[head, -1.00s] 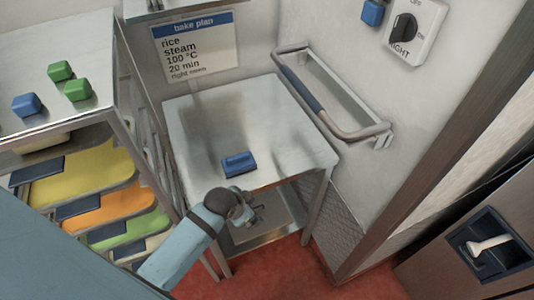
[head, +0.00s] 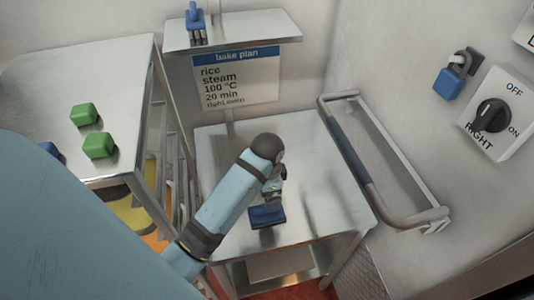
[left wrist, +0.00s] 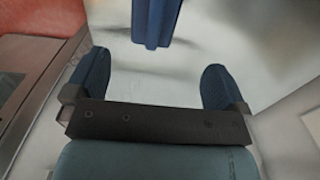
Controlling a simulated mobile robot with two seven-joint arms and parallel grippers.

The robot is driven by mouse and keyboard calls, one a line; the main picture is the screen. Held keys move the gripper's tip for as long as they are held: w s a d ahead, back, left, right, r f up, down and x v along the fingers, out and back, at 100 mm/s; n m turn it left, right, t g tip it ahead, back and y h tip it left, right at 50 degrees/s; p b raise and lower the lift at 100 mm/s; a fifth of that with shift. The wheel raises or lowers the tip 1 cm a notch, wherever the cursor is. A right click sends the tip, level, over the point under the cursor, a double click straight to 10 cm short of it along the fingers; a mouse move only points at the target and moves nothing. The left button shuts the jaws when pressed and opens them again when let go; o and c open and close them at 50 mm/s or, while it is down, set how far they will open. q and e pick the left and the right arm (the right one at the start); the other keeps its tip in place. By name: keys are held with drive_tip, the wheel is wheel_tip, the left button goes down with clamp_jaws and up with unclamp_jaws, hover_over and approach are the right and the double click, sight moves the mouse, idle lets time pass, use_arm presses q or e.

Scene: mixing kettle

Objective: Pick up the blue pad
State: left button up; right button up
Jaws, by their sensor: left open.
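The blue pad (head: 267,217) lies on the small metal table (head: 330,205), near its front left part. My left gripper (head: 274,190) is close above it and partly hides it from the head. In the left wrist view the pad (left wrist: 156,22) shows at the top edge, ahead of the fingers and lined up with the gap between them. My left gripper (left wrist: 156,65) is open, with nothing between its two blue fingertips. My right gripper is not in view.
A metal counter (head: 50,85) at the left bears two green blocks (head: 84,114) and a partly hidden blue block (head: 50,149). A railed bracket (head: 385,165) juts from the wall at the right. A small shelf (head: 250,28) hangs above the bake plan sign (head: 237,85).

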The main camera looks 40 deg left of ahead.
use_arm(q)
wheel_tip(320, 180, down, 5)
drive_tip(key=shift+s+d+r, duration=0.1)
drive_tip(key=shift+s+r, duration=0.05)
drive_tip(key=shift+f, duration=0.55)
drive_tip(key=f, duration=0.1)
drive_tip(key=f+p, duration=0.1)
drive_tip(key=f, duration=0.2)
drive_tip(key=shift+s+f, duration=0.15)
drive_tip(key=shift+s, duration=0.2)
drive_tip(key=shift+f+p, duration=0.3)
drive_tip(key=shift+f, duration=0.1)
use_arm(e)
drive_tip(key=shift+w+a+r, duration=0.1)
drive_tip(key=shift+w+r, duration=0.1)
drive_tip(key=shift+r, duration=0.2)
use_arm(q)
drive_tip(key=shift+c, duration=0.2)
drive_tip(key=c, duration=1)
drive_tip(key=shift+c, duration=0.2)
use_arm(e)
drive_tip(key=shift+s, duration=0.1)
